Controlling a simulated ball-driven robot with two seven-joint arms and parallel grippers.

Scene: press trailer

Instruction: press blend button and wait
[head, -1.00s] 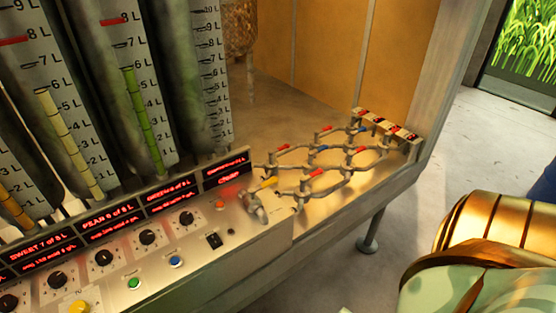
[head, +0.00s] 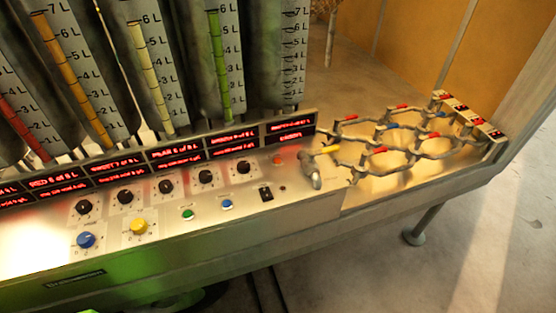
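The press panel (head: 110,250) runs along the front of the machine in the head view. It bears a small green button (head: 187,214), a small blue button (head: 227,204) and a small red button (head: 277,160). I cannot read which control is the blend button. A row of black dials (head: 165,186) and red-lit displays (head: 175,158) lie above the buttons. Neither gripper is in view.
Tall tubes with litre scales (head: 225,70) stand behind the panel. A tap with a yellow handle (head: 316,170) juts out at its right end. Right of it is a rack of metal rings (head: 385,148) with red and blue tabs. The floor at the lower right (head: 440,275) is clear.

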